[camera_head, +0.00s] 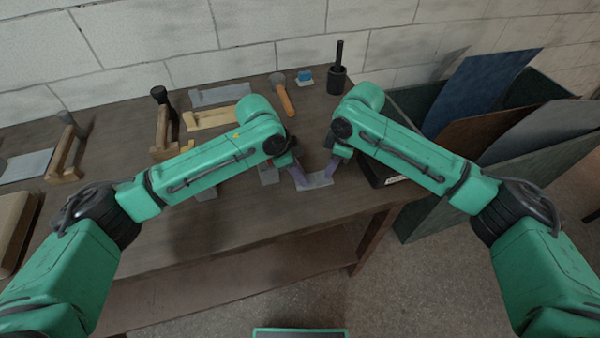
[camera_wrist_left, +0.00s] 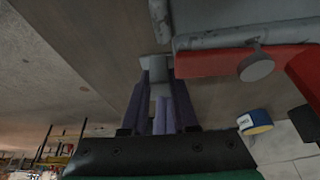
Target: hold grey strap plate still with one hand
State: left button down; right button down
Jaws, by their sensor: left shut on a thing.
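The grey strap plate (camera_head: 318,181) lies near the front edge of the wooden bench, in the middle of the head view. My left gripper (camera_head: 299,178) reaches down to its left end and is shut on it. My right gripper (camera_head: 334,167) is at its right end; I cannot tell if its jaws are open or shut, or if they touch the plate. In the left wrist view a pale grey piece of the plate (camera_wrist_left: 158,90) shows between the purple fingers of my left gripper (camera_wrist_left: 158,98). My arms hide some of the bench behind.
A red clamp-like frame (camera_wrist_left: 215,62) with a grey knob is close beside the left gripper in the wrist view. Panels (camera_head: 485,90) lean in a bin at right.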

pick_arm(q)
jog(key=shift+d, duration=0.1)
pick_arm(e)
jog(key=shift+s+a+f, duration=0.15)
jog(key=shift+s+f, duration=0.05)
jog(key=shift+f, duration=0.25)
jog(key=shift+r, duration=0.1)
notch_tip(320, 180, up, 8)
jog(key=shift+w, duration=0.15)
dwell(0.3)
pick_arm(q)
jog(key=c, duration=0.6)
grip_release()
